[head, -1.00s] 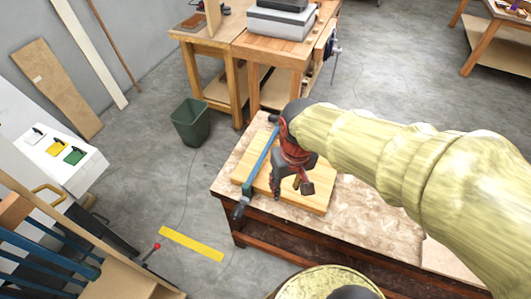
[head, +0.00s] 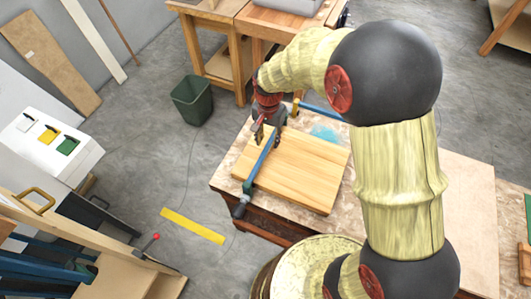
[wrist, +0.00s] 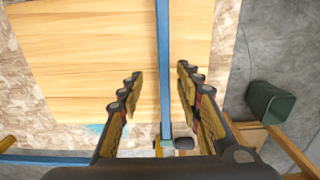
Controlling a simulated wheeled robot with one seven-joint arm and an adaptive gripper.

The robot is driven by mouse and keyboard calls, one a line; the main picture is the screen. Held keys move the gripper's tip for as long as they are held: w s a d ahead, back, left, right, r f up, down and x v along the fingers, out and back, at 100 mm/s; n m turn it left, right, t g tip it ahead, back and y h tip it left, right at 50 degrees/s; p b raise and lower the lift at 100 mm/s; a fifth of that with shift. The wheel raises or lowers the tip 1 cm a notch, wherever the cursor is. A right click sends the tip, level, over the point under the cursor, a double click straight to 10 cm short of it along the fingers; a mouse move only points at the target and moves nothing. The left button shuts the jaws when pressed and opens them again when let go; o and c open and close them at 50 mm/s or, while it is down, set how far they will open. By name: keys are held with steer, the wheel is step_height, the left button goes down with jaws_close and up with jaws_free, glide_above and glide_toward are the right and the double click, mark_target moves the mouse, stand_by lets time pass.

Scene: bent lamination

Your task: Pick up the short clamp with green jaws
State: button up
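The clamp with green jaws has a blue bar (head: 263,160) lying along the left side of the wooden board. Its green jaw (head: 248,187) and dark handle are at the bench's front-left edge in the head view. My gripper (head: 267,137) is above the far part of this bar. In the wrist view, the open fingers (wrist: 157,95) stand on either side of the blue bar (wrist: 164,55), with gaps to both. A small jaw and dark knob (wrist: 184,143) show at the bar's lower end there. The bar's far end is hidden by my gripper in the head view.
The board (head: 300,170) lies on the workbench (head: 226,172). A second blue clamp with a yellow jaw (head: 295,106) is at the back; its bar (wrist: 45,160) crosses the wrist view's lower left. A green bin (head: 192,100) stands on the floor left of the bench.

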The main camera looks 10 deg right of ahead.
mark_target(265, 150)
steer(key=shift+s+f, duration=0.15)
steer(key=shift+f, duration=0.8)
steer(key=f+b, duration=0.1)
steer(key=f, duration=0.1)
steer(key=a+f, duration=0.1)
steer(key=f, duration=0.2)
steer(key=shift+s+a+f+b, duration=0.1)
steer(key=shift+f+b, duration=0.2)
steer(key=shift+b, duration=0.05)
jaws_close()
steer(key=shift+r, duration=0.1)
